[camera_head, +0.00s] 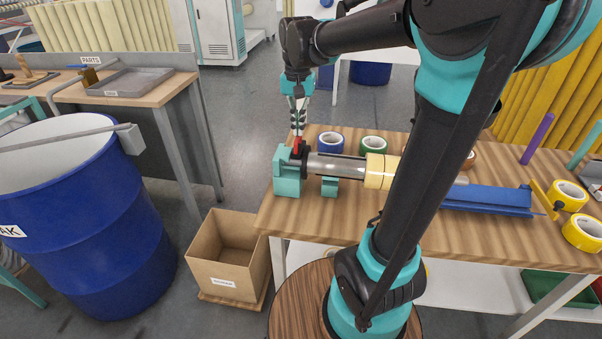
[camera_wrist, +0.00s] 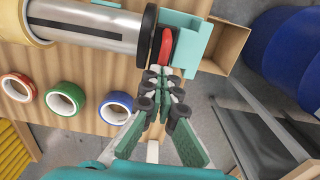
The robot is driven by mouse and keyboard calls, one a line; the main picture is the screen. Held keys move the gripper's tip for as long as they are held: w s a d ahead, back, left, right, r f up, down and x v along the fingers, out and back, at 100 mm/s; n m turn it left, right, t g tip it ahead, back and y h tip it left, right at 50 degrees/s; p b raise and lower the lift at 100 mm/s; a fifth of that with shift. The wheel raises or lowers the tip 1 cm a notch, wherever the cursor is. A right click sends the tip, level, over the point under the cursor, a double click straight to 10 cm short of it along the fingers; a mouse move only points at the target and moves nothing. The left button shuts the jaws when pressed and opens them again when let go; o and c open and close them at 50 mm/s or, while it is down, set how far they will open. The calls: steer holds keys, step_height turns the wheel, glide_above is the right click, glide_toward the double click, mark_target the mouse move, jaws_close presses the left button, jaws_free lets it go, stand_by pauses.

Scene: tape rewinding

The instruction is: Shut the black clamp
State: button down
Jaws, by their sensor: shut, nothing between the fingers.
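The black clamp appears as a dark ring (camera_wrist: 149,28) around the end of a grey metal shaft (camera_wrist: 100,22), beside a teal end block (camera_wrist: 196,40). A red part (camera_wrist: 166,48) stands between the ring and the block. In the head view the shaft (camera_head: 336,166) lies along the table, with the teal block (camera_head: 288,178) at its left end. My gripper (camera_wrist: 160,76) is shut and empty, its fingertips close to the red part's lower end. It also shows in the head view (camera_head: 298,133), pointing down over the block. I cannot tell whether the tips touch the red part.
A cream tape roll (camera_head: 379,171) sits on the shaft. Blue (camera_head: 330,143) and green (camera_head: 373,146) tape rolls lie behind it. A blue tray (camera_head: 488,198) and yellow rolls (camera_head: 582,233) are at right. A cardboard box (camera_head: 229,257) stands on the floor at left.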

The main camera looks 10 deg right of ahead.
mark_target(296, 151)
steer(key=shift+s+a+f, duration=0.25)
steer(key=shift+s+f, duration=0.2)
steer(key=shift+s, duration=0.3)
steer(key=shift+s+a+f, duration=0.2)
steer(key=shift+s+f, duration=0.2)
steer(key=shift+s, duration=0.35)
steer(key=shift+s+a+f, duration=0.25)
steer(key=shift+s+f, duration=0.2)
steer(key=shift+s, duration=0.3)
steer(key=shift+w+r, duration=0.15)
steer(key=shift+r, duration=3.95)
